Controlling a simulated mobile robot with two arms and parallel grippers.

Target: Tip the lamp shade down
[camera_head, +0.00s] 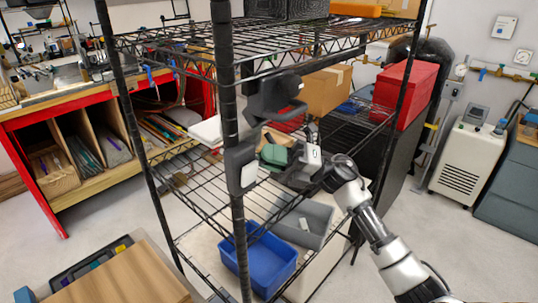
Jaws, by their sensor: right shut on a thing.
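My right gripper (296,163) reaches in from the right and is shut at the green piece's right side. The exact grip is too small and dark to make out. The rest of the lamp cannot be told apart from the dark parts around it. My left gripper is not in view.
The black wire rack (226,75) has posts and shelves close around my right gripper. A blue bin (268,268) and a grey bin (322,213) stand low in it. A cardboard box (325,92) and a red box (392,98) are behind. A wooden top (120,282) is at lower left.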

